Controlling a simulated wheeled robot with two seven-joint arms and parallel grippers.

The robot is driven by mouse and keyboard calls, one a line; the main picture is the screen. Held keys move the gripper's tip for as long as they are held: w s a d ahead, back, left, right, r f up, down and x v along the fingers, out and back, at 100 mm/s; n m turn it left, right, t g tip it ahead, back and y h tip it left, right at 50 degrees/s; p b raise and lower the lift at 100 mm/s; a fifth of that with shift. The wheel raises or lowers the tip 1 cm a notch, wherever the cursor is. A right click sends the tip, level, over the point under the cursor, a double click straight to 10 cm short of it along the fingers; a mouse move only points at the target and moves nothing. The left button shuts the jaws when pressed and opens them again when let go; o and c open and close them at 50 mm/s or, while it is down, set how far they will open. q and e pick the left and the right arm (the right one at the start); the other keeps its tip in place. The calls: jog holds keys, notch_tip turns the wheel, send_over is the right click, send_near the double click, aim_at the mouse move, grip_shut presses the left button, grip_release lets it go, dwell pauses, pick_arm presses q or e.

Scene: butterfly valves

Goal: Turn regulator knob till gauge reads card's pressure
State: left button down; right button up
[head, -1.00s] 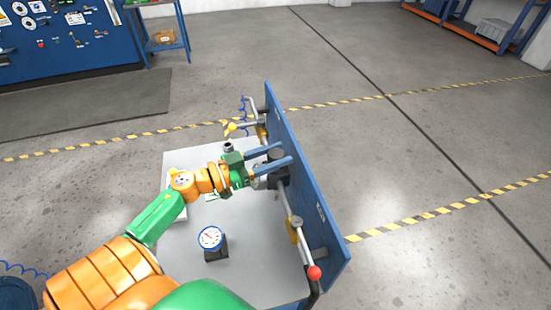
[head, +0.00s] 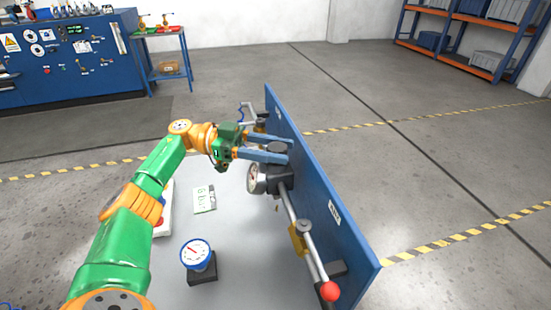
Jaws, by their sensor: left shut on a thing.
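My left gripper (head: 288,150) is shut on the dark regulator knob (head: 278,147), one blue finger on each side of it. The knob tops the dark regulator body (head: 277,179) on the pipe along the blue panel. A round gauge (head: 257,178) on the regulator faces left and shows at a steep angle, so its reading is too small to tell. The pale green card (head: 204,198) lies on the grey table with handwriting, perhaps a number and "bar"; I cannot read it surely. My right gripper is not in view.
A blue-rimmed gauge (head: 196,254) stands on a black block at the table's front. A red ball handle (head: 330,291) ends the pipe's near side. The upright blue panel (head: 318,190) closes off the right. A white object with red (head: 162,215) is partly behind my arm.

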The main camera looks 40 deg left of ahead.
pick_arm(q)
jog(key=shift+f+g, duration=0.15)
jog(key=shift+g, duration=0.35)
jog(key=c, duration=0.6)
grip_release()
jog(key=shift+d, duration=0.15)
